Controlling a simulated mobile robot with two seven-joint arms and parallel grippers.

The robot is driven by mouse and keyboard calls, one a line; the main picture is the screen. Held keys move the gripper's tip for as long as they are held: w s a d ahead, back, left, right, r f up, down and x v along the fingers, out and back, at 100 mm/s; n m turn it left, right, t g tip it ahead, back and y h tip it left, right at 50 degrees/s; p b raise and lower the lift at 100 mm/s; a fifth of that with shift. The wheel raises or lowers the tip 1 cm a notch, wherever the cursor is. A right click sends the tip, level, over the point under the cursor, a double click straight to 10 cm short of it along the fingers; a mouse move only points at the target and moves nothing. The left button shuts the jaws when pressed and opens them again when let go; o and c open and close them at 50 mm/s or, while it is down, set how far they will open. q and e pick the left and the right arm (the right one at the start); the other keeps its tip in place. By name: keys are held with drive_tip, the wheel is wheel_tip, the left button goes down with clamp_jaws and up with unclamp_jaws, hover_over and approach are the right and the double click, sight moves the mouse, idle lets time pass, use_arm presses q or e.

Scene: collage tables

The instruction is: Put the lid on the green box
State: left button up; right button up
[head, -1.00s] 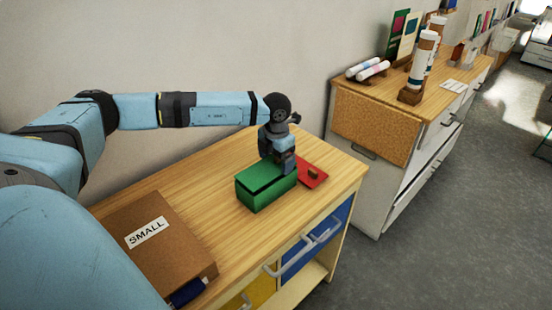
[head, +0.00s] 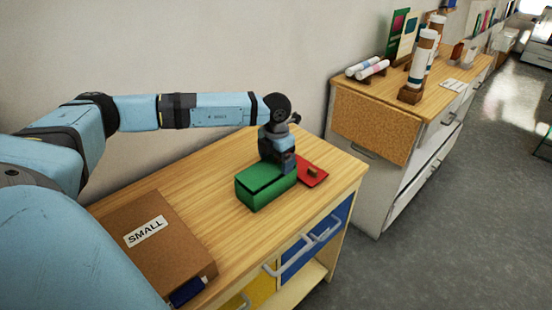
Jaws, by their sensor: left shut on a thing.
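The green box (head: 265,197) stands on the wooden table, near its right end. A flat green lid (head: 255,177) lies over the top of the box, with a dark strip along its near edge. I cannot tell if it sits fully flush. My left gripper (head: 285,168) points down over the right part of the box and is shut on the green lid. The gripper hides the grasped part. A red lid (head: 318,180) with a brown knob (head: 312,171) lies flat just right of the box. My right gripper is not in view.
A brown box labelled SMALL (head: 150,250) lies at the table's left front. The wooden table top (head: 205,195) is clear between it and the green box. A cabinet (head: 375,135) with rolls and bottles stands at right, behind a gap.

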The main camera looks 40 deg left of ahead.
use_arm(q)
drive_tip(key=shift+f, duration=0.1)
idle(0.4)
drive_tip(key=shift+f, duration=0.25)
idle(0.3)
drive_tip(key=o, duration=0.7)
drive_tip(key=shift+r, duration=0.1)
drive_tip(key=shift+r+p, duration=1.9)
drive_tip(key=shift+r, duration=1.55)
